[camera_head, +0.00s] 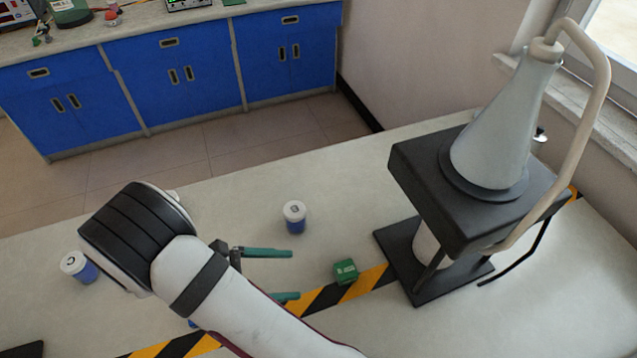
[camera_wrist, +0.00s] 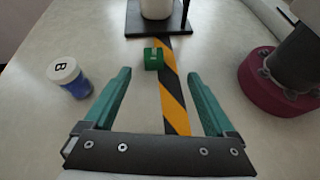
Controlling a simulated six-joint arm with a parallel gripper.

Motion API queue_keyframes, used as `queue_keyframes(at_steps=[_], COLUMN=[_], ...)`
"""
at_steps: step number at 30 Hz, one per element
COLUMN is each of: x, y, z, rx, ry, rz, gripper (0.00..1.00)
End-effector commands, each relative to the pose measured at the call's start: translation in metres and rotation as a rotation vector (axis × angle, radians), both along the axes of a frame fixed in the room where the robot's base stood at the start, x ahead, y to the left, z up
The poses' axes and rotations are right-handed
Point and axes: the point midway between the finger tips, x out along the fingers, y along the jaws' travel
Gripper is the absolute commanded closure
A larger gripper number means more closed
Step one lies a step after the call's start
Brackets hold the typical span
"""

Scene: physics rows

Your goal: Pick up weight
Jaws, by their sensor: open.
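A small green block (camera_head: 345,272) with a pale mark, which looks like the weight, sits on the grey-white bench beside the black-and-yellow striped tape. In the wrist view the green block (camera_wrist: 154,59) is ahead of the fingertips, roughly midway between them and apart from both. My gripper (camera_head: 278,275) has teal fingers and is low over the bench, to the left of the block in the head view. In the wrist view my gripper (camera_wrist: 159,75) is open with nothing between its fingers. My arm hides part of the lower finger in the head view.
A blue jar (camera_head: 295,218) with a white lid stands behind the gripper; its lid reads B in the wrist view (camera_wrist: 66,72). Another lidded jar (camera_head: 78,266) stands at left. A black stand (camera_head: 420,160) carrying a flask (camera_head: 500,130) is right of the block.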

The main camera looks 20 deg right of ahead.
Motion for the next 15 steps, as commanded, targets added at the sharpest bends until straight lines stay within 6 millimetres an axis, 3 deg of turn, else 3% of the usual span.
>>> queue_keyframes(at_steps=[3, 5, 12, 15], x=[0.007, 0.007, 0.004, 0.004], y=[0.006, 0.0, -0.063, -0.081], z=[-0.019, -0.024, -0.049, -0.056], rx=[-0.061, -0.07, -0.069, -0.068], ry=[0.062, 0.071, 0.074, 0.071], rz=[0.109, 0.121, 0.116, 0.116], gripper=[0.1, 0.1, 0.1, 0.1])
